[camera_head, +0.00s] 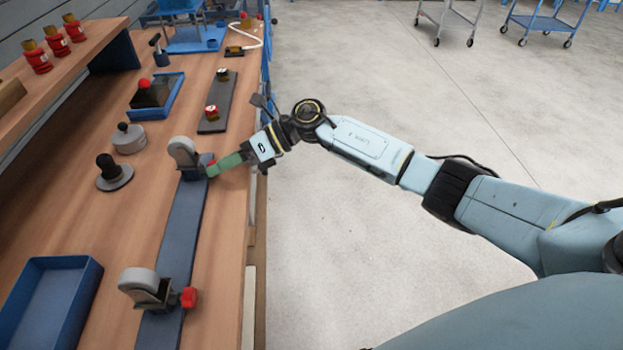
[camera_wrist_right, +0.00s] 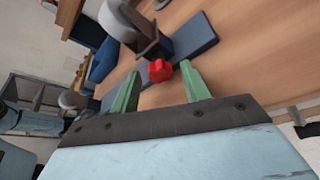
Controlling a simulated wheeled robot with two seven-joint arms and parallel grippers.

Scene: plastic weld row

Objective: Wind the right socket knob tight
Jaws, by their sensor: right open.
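A dark blue rail (camera_head: 181,232) lies along the bench and carries two grey sockets. The far socket (camera_head: 183,152) has a red knob (camera_head: 212,162) on its right side. My right gripper (camera_head: 218,167) is at this knob, its green fingers pointing at it from the right. In the right wrist view, the red knob (camera_wrist_right: 160,70) shows between the tips of the open fingers (camera_wrist_right: 161,80), with no clear contact visible. The near socket (camera_head: 142,284) has its own red knob (camera_head: 188,297), with no gripper near it. My left gripper is not in view.
A blue tray (camera_head: 50,305) stands at the lower left. A black-knobbed disc (camera_head: 113,175) and a grey round weight (camera_head: 128,140) stand left of the rail. A dark plate with a red-topped part (camera_head: 211,112) lies beyond. Bare wood surrounds the rail.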

